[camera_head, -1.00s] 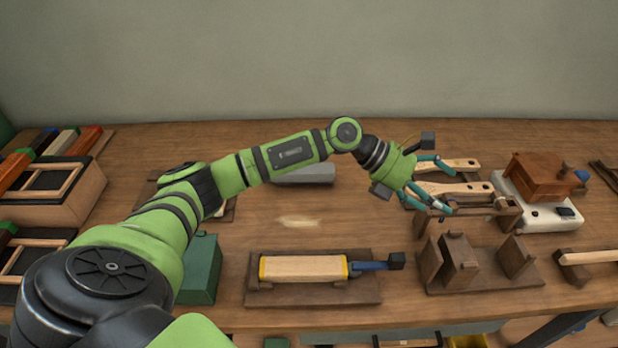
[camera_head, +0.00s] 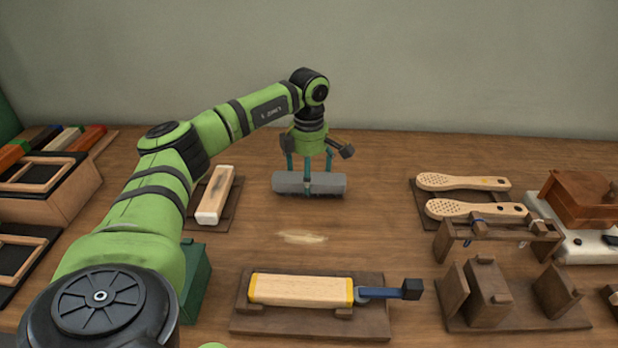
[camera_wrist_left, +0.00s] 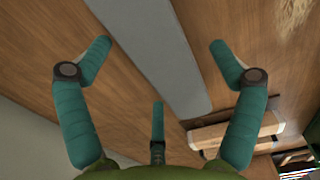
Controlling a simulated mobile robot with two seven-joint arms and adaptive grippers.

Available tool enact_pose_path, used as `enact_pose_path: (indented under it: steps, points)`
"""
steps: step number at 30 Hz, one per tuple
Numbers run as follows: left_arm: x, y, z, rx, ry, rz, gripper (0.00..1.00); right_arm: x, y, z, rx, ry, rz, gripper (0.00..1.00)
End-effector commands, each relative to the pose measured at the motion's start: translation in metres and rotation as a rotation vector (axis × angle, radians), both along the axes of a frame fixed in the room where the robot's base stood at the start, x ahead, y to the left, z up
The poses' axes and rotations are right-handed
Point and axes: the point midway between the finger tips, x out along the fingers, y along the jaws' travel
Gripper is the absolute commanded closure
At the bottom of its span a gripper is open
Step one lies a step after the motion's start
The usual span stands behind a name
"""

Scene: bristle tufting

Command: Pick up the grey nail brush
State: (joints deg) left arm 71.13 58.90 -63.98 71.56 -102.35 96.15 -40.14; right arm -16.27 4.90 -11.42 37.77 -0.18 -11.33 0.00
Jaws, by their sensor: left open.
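A long grey block (camera_head: 335,185) lies on the table towards the back middle. It is the only grey thing here shaped like a nail brush; I see no bristles on it. It crosses the left wrist view (camera_wrist_left: 150,50) as a plain grey bar. My left gripper (camera_head: 309,178) points down right over its middle. Its teal fingers (camera_wrist_left: 160,60) are open, spread to both sides of the block, with a third finger low in the wrist view. I cannot tell whether any finger touches it. My right gripper is in neither view.
A pale wooden block (camera_head: 215,195) on a dark board lies left of the grey block. Two perforated paddles (camera_head: 465,182) lie to the right. A yellow-ended wooden block (camera_head: 300,290) sits in a front holder. A pale patch (camera_head: 302,238) marks the open table between.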

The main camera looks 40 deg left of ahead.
Motion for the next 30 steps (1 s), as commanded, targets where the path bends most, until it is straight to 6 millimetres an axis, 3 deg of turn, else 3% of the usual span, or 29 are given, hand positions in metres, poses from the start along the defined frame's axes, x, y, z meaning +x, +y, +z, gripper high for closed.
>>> enact_pose_path:
  steps: [4,12,13,15,18,30]
  points:
    - [0.000,0.000,-0.017,-0.001,0.000,0.001,0.08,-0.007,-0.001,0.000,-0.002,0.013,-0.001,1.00]
    - [0.000,0.000,-0.020,-0.002,-0.003,0.001,0.08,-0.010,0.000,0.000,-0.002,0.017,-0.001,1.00]
    - [0.000,0.000,-0.020,-0.002,-0.003,0.001,0.16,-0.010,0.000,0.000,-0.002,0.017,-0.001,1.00]
    - [0.000,0.000,-0.020,-0.002,-0.003,0.001,0.44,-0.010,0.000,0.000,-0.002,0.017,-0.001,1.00]
    - [0.000,-0.001,-0.020,-0.002,-0.002,0.000,0.76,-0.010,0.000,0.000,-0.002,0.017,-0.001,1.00]
    - [0.000,-0.001,-0.019,-0.002,-0.002,0.000,0.77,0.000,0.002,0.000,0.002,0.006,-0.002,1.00]
